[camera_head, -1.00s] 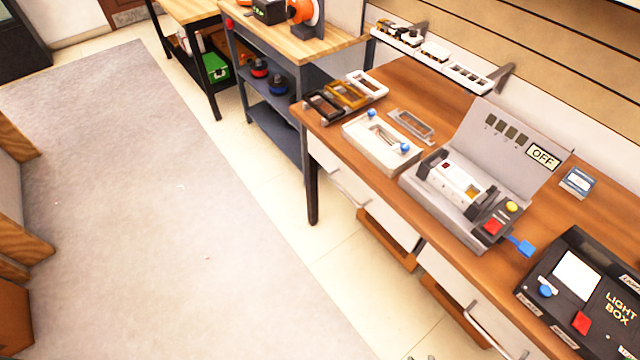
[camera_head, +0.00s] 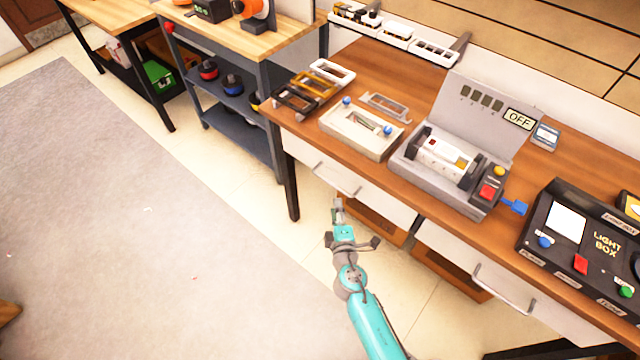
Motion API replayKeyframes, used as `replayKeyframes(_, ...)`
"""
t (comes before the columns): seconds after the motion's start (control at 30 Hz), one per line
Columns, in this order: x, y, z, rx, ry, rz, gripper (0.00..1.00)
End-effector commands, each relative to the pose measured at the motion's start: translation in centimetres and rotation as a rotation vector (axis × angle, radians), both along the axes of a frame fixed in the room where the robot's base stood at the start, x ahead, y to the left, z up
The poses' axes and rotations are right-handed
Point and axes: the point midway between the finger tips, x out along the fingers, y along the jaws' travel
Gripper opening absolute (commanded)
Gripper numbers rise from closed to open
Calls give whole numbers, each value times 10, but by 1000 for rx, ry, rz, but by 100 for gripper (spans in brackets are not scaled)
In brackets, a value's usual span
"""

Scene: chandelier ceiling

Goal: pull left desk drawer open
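The wooden-topped desk (camera_head: 402,193) has two white drawers along its front. The left desk drawer (camera_head: 378,198) looks shut, its front close under the desk edge. Its metal bar handle (camera_head: 337,181) sits at the middle of its front. My gripper (camera_head: 338,206), at the end of my teal arm, shows just below this handle in the picture. The gripper is small here, and I cannot tell whether its fingers are apart or touch the handle. The right drawer (camera_head: 545,305) also looks shut, with its own bar handle (camera_head: 503,290).
On the desk stand a grey device with an OFF sign (camera_head: 487,115), a black light box (camera_head: 590,240) and a white tray (camera_head: 362,133). A desk leg (camera_head: 290,187) stands left of the drawer. Brown open boxes (camera_head: 450,270) show below. The carpeted floor at left is clear.

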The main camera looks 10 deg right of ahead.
Motion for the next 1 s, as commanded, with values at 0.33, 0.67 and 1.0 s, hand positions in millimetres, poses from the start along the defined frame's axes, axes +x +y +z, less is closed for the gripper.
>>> replayKeyframes(0.33,49,-8,-6,3,-2,-1,36)
replayKeyframes(0.67,91,-14,-13,1,-1,0,36)
replayKeyframes(1.0,102,-15,-15,3,0,1,36)
